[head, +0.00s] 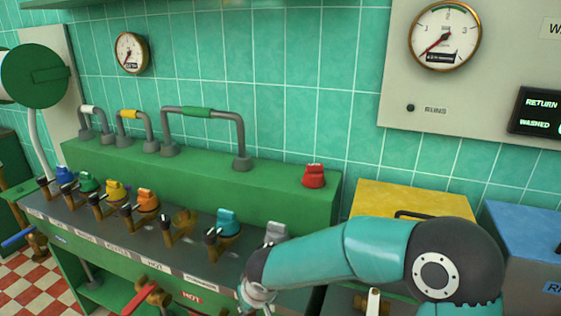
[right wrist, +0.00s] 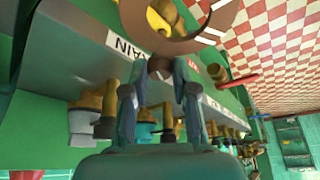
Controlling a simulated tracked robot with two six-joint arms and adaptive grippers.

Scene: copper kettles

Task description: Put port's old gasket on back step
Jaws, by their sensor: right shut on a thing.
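My right gripper (head: 254,298) is low in the head view, in front of the counter's front edge and partly cut off by the bottom of the frame. In the right wrist view its fingers (right wrist: 160,70) close on a brown ring (right wrist: 178,46), which looks like the old gasket. The ring's near rim is at the fingertips and its far part leaves the top of the frame. I cannot make the ring out in the head view. The back step (head: 262,188) is the green raised ledge behind the grey counter. My left gripper is not in view.
Pipe handles stand on the step's left and middle, and a red knob (head: 313,176) at its right end. Coloured taps (head: 147,201) line the grey counter. A red-handled valve (head: 150,296) sticks out in front. A yellow box (head: 415,195) stands at right.

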